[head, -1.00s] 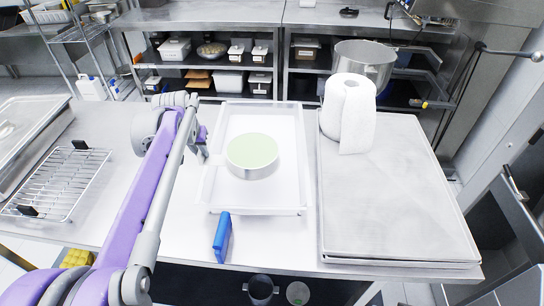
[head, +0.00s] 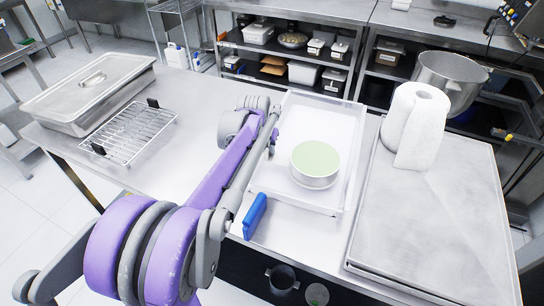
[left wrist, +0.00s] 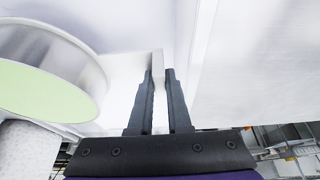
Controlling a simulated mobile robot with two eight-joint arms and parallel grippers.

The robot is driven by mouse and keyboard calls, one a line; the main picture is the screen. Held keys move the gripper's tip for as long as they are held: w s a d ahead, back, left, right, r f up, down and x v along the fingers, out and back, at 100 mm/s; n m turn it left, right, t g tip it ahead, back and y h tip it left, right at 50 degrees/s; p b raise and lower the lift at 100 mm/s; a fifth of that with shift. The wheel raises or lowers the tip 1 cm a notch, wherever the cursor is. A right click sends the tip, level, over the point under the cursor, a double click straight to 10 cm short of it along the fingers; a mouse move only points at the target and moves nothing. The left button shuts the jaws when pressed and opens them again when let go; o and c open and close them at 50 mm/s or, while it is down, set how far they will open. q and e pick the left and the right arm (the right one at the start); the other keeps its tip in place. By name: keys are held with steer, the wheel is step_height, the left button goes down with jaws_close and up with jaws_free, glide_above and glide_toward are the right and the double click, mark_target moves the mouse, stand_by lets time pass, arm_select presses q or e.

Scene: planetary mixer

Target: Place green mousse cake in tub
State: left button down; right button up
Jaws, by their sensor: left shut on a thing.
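The green mousse cake (head: 315,163), a round pale-green top in a silvery ring, sits inside the white rectangular tub (head: 342,205), toward its right side, in the head view. It also shows at the left of the left wrist view (left wrist: 40,85). My left gripper (head: 270,130) is at the tub's left side, away from the cake. In the left wrist view its two dark fingers (left wrist: 160,85) are closed on a thin white edge, which looks like the tub's wall. The exact contact is partly hidden. My right gripper is out of view.
A paper towel roll (head: 417,125) stands on a metal tray (head: 430,220) right of the tub. A blue object (head: 255,216) lies at the tub's near left corner. A wire rack (head: 132,132) and a lidded steel pan (head: 90,92) are on the left. Bare counter lies between rack and tub.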

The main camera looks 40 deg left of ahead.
mark_target(268, 158)
arm_select(q)
steer(key=shift+f, duration=1.85)
steer(key=shift+d, duration=0.1)
steer(key=shift+f, duration=0.15)
steer(key=c, duration=1.1)
jaws_free()
steer(key=shift+c, duration=0.2)
steer(key=shift+s+r, duration=0.1)
steer(key=shift+r, duration=0.4)
steer(key=v, duration=1.1)
steer(key=shift+p, duration=0.3)
